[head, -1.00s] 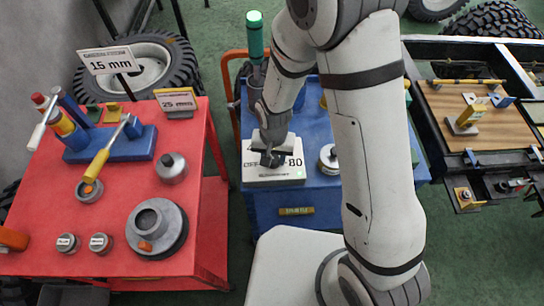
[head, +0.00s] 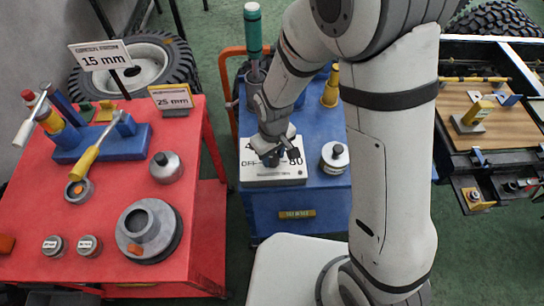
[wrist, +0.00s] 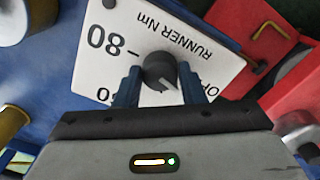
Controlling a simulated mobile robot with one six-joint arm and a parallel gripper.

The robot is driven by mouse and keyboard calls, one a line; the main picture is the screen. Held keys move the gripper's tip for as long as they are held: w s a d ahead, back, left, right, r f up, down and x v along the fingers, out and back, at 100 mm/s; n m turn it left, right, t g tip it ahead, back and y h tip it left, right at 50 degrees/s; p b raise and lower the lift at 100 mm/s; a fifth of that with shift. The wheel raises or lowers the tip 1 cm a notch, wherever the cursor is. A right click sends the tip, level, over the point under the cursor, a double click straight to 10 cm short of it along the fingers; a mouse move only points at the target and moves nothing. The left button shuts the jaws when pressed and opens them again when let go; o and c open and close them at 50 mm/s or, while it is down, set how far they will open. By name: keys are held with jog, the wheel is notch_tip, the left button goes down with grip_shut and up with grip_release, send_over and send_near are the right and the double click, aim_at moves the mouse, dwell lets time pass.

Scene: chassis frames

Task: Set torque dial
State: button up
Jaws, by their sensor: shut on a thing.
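The torque dial is a dark round knob (wrist: 160,70) with a pale pointer mark, seen in the wrist view. It stands on a white panel (wrist: 200,45) printed "80", "RUNNER Nm" and a partly hidden "OFF". The pointer mark points down and slightly right in that view; its exact setting is unclear. My gripper (wrist: 160,85) is shut on the knob, one blue finger on each side. In the head view my gripper (head: 271,158) is over the white panel box (head: 275,176) on the blue cart and hides the knob and part of the print.
The blue cart (head: 325,215) also bears a silver round part (head: 335,157) right of the panel and a teal-topped post (head: 253,30) behind. A red cart (head: 110,215) with tools and round parts stands left. An open chassis frame (head: 500,150) stands right.

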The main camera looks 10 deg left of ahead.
aim_at(273, 157)
jog(key=shift+w+a+r+n+b, duration=0.15)
jog(key=shift+n+b, duration=0.25)
jog(key=shift+n, duration=0.8)
jog(key=o, duration=1)
jog(key=shift+r, duration=3.8)
